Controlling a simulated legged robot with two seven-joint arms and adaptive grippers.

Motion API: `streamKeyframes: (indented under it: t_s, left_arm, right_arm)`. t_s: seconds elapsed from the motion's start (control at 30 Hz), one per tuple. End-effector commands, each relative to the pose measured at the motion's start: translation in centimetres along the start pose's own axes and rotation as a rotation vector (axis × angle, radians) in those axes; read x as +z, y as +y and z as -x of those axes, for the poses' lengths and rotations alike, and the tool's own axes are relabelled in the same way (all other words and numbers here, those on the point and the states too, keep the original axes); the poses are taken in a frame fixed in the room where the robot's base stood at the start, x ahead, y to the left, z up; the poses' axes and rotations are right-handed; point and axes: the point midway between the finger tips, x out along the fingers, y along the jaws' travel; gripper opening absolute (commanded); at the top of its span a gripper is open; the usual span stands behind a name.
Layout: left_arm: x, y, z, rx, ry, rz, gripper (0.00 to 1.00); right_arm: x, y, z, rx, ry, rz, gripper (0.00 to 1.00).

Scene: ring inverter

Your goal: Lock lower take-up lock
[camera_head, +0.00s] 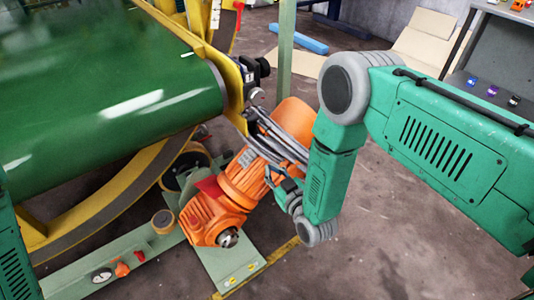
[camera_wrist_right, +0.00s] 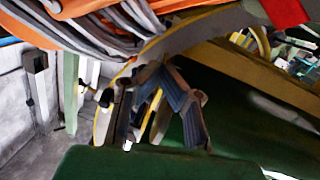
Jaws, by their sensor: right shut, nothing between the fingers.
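My right gripper (camera_head: 280,187) is in front of an orange motor unit (camera_head: 245,177) wrapped in grey cables, below the end of the green roll (camera_head: 100,80). Its fingers also show in the right wrist view (camera_wrist_right: 165,100); they are shut and hold nothing. A black and grey fitting (camera_head: 252,72) sits on the yellow frame (camera_head: 232,90) at the roll's end, above and apart from the gripper. I cannot tell which part is the lower take-up lock. My left gripper is not in view.
A pale green base rail (camera_head: 130,255) with a gauge (camera_head: 102,275) and an orange knob (camera_head: 122,269) lies at lower left. A green post (camera_head: 286,50) stands behind the fitting. A shelf (camera_head: 500,60) is at upper right. Floor at lower right is free.

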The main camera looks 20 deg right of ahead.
Motion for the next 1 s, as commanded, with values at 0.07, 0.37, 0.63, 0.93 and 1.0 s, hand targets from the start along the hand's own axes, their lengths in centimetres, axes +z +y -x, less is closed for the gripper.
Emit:
streamKeyframes:
  t_s: [0.07,0.37,0.63,0.93,1.0]
  left_arm:
    - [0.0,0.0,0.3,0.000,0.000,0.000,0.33]
    - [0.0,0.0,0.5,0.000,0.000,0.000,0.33]
    - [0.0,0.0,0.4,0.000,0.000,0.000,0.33]
    - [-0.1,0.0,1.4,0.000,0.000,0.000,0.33]
    - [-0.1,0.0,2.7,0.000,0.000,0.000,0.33]
  right_arm:
    - [1.0,-0.2,0.8,-0.001,-0.004,0.000,0.00]
    - [2.2,-0.5,1.8,-0.001,0.000,0.001,0.00]
    - [2.2,-0.5,1.8,-0.001,0.000,0.000,0.00]
    - [2.3,-0.1,2.8,-0.014,-0.080,-0.009,0.00]
    - [2.5,0.4,4.7,-0.032,-0.207,-0.026,0.00]
